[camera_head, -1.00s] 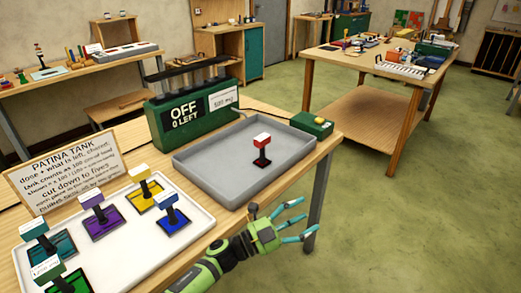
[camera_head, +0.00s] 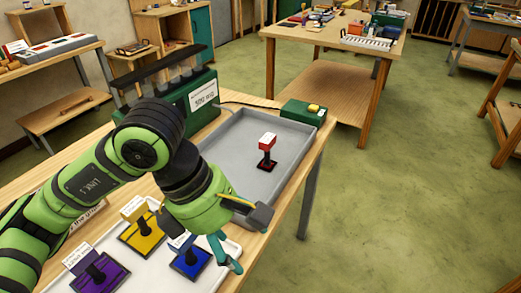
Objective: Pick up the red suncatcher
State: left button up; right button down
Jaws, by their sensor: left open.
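The red suncatcher (camera_head: 267,143) stands upright in the grey tray (camera_head: 233,170), with a red and white block on top of a dark stem and a dark red base. My left gripper (camera_head: 243,240) is open and empty, over the right end of the white tray (camera_head: 205,276) and in front of the grey tray. It is apart from the suncatcher, nearer the camera and lower in the picture. My right gripper is not in view.
Blue (camera_head: 190,260), yellow (camera_head: 142,236) and purple (camera_head: 100,272) suncatchers stand in the white tray, partly behind my arm. The green tank unit (camera_head: 203,100) is behind the grey tray.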

aim_at(265, 144)
jog(key=i+l, duration=0.25)
jog(key=l, duration=0.2)
jog(key=i+l+z, duration=0.1)
jog(key=i+l, duration=0.15)
jog(key=l, duration=0.15)
jog(key=i+l, duration=0.3)
jog(key=l, duration=0.15)
jog(key=z, duration=0.05)
